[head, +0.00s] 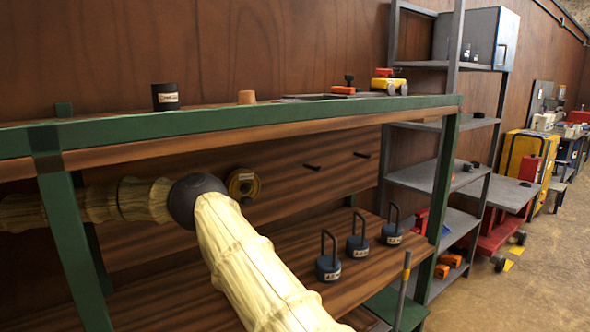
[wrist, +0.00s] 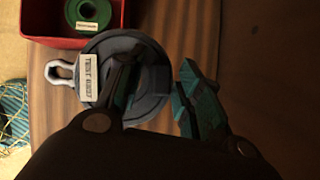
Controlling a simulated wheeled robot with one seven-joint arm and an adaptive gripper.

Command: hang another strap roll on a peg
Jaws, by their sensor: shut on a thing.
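In the wrist view, my gripper (wrist: 160,85) is shut on a dark grey round strap roll (wrist: 150,100) with a white label and a pale metal loop at its left. The roll's edge lies between the fingers. My gripper is out of the head view; my sleeved arm reaches off to the left there. A yellow strap roll (head: 243,184) hangs against the wooden back panel under the bench top, partly behind my arm. To its right, two dark pegs stick out bare: one nearer peg (head: 312,167) and one farther peg (head: 361,155).
In the wrist view, a red bin (wrist: 118,32) holds a green roll (wrist: 88,14). In the head view, several dark weights with loop handles (head: 328,267) stand on the wooden lower shelf (head: 290,244). The green-edged bench top (head: 300,115) overhangs the pegs. A green post (head: 436,190) stands to the right.

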